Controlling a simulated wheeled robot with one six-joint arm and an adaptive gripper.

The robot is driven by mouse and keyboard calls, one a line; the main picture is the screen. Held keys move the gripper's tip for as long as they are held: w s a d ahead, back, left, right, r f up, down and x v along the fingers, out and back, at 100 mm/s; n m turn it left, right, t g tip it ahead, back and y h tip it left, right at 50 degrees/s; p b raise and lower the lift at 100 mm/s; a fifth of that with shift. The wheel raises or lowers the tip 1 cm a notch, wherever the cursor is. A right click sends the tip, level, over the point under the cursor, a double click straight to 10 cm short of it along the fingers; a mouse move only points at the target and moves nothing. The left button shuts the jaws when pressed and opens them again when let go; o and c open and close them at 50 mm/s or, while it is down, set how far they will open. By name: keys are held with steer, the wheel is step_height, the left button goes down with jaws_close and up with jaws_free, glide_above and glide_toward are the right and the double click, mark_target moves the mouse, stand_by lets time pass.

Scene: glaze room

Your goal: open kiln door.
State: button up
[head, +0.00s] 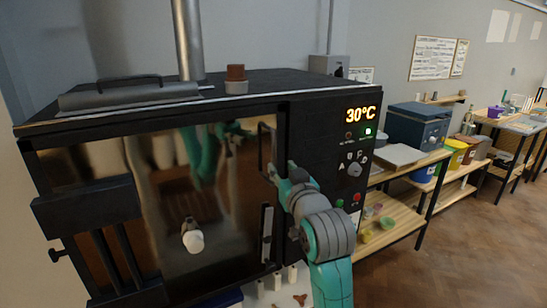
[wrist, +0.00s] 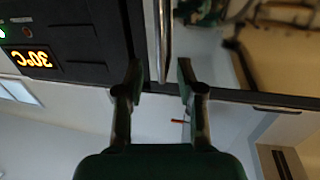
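The kiln (head: 330,120) is a large dark box, and its display reads 30°C. Its shiny, reflective door (head: 235,190) looks shut, with a hinge block on the left. The door handle (head: 262,148) is a dark upright bar at the door's right edge. In the wrist view the handle (wrist: 164,40) is a metal bar running down between the fingertips. My gripper (head: 279,172) is at the handle's lower part. In the wrist view my gripper (wrist: 162,78) is open, one finger on each side of the bar, with gaps showing on both sides.
A control panel with a dial (head: 355,168) is right of the handle. A wooden shelf table (head: 400,205) with bowls stands to the right. Wooden floor (head: 450,260) is clear at the lower right.

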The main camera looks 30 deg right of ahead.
mark_target(274, 157)
steer(key=x, duration=0.8)
steer(key=shift+w, duration=0.1)
jaws_close()
